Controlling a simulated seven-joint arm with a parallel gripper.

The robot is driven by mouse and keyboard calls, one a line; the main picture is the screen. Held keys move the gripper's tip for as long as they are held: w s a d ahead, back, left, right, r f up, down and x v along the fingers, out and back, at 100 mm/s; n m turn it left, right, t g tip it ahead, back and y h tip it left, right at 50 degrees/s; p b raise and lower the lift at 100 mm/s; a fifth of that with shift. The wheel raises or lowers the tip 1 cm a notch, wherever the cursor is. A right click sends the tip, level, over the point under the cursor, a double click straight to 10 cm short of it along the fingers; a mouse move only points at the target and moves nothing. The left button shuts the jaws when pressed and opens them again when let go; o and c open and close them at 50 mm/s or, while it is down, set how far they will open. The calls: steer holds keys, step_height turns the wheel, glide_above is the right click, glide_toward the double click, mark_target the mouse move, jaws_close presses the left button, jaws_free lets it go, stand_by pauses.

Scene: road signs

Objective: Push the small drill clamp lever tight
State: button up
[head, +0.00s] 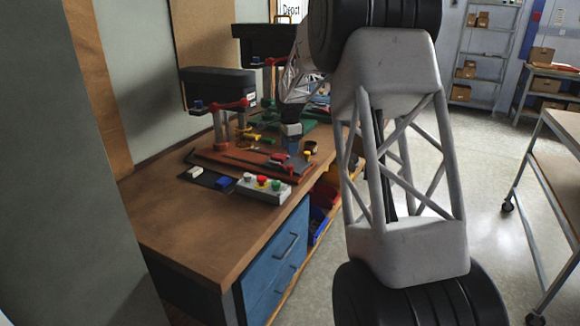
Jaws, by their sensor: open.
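Two bench drills stand on the wooden workbench. The nearer, lower drill (217,88) has a black housing, a red collar and a reddish-brown base plate (228,160). The farther drill (258,31) has a similar black housing and a green base. A small red part (281,157) sits at the right end of the nearer drill's base; I cannot tell whether it is the clamp lever. My gripper (292,136) is small in view, open, just above and right of the nearer drill's base. Its fingertips are hard to make out. My arm hides part of the bench behind it.
A control box (262,190) with coloured buttons sits at the bench's (190,228) front right edge. White and blue blocks lie on a dark strip left of it. Bins hang below the right edge. The near bench top is clear. Shelves and a cart (562,165) stand right.

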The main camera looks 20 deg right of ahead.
mark_target(290, 166)
steer(key=shift+w+d+f+m, duration=0.15)
steer(key=shift+w+d+f, duration=0.05)
steer(key=shift+w+f, duration=0.2)
steer(key=shift+w+d+f+m, duration=0.2)
steer(key=shift+w+f, duration=0.1)
steer(key=shift+w, duration=0.2)
steer(key=shift+f, duration=3.9)
steer(key=shift+c, duration=0.5)
jaws_close()
